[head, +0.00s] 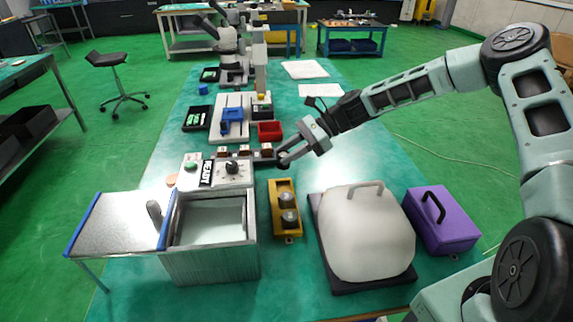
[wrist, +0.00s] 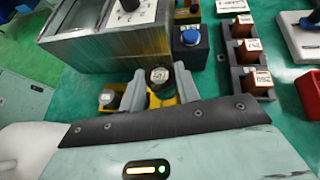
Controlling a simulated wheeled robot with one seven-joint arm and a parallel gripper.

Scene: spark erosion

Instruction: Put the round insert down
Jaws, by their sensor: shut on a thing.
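My gripper (head: 288,154) is above the table, behind the yellow tray, at the end of my arm reaching in from the right. In the wrist view its two grey fingers (wrist: 160,92) close on a dark round insert (wrist: 160,76) with a pale marked top. The yellow tray (head: 278,186) stands right of the metal tank and holds two grey round pieces (head: 288,219). The wrist view shows the tray (wrist: 113,110) partly behind the fingers, with one grey round piece (wrist: 107,97) visible. The underside of the held insert is hidden.
The metal tank (head: 210,262) with its dial panel (head: 232,175) stands left of the tray. A white rounded cover (head: 365,235) and a purple case (head: 442,220) stand right. A dark rack of brown-topped blocks (wrist: 250,50) and a blue-topped block (wrist: 190,38) show in the wrist view.

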